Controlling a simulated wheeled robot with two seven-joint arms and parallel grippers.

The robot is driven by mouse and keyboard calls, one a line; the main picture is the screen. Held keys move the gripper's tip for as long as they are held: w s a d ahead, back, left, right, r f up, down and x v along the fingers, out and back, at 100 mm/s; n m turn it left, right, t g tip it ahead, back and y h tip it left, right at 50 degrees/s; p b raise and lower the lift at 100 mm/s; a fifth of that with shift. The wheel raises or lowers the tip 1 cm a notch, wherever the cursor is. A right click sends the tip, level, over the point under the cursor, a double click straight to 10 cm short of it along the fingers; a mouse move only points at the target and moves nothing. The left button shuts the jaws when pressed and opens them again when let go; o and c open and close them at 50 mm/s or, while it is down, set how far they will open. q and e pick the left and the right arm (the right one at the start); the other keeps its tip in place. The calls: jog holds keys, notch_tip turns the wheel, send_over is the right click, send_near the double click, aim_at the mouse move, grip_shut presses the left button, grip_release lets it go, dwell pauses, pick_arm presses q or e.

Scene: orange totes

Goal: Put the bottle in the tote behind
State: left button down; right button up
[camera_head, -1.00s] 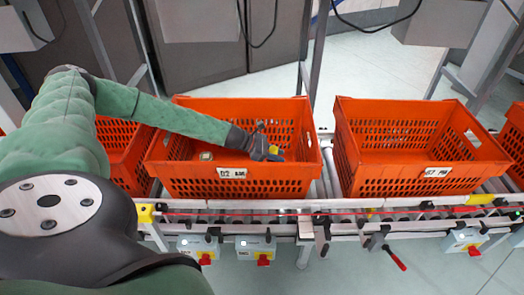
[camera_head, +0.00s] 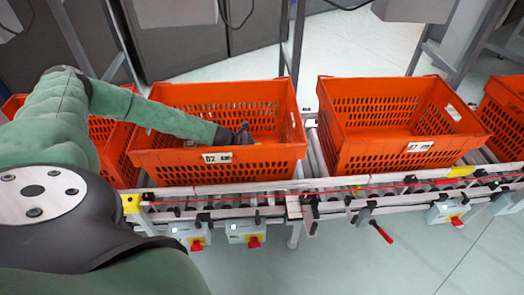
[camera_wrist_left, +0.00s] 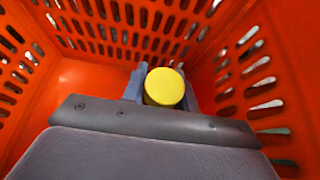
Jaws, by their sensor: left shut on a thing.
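A bottle with a round yellow cap (camera_wrist_left: 165,87) shows in the left wrist view, seen cap-on between the two grey fingers of my left gripper (camera_wrist_left: 162,90). That gripper is shut on the bottle. In the head view my left gripper (camera_head: 241,135) is down inside the left one of the two full-view orange totes (camera_head: 275,158), near its front wall. My right gripper is not in view.
Another orange tote (camera_head: 365,155) stands to the right and looks empty. More totes show partly at far left (camera_head: 120,155) and far right (camera_head: 505,118). They rest on a roller conveyor with a front rail (camera_head: 345,190).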

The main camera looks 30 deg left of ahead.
pick_arm(q)
jog(key=c, duration=1.1)
grip_release()
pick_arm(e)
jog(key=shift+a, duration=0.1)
pick_arm(q)
jog(key=shift+s+a+r, duration=0.15)
jog(key=p+v, duration=0.2)
jog(key=v, duration=0.5)
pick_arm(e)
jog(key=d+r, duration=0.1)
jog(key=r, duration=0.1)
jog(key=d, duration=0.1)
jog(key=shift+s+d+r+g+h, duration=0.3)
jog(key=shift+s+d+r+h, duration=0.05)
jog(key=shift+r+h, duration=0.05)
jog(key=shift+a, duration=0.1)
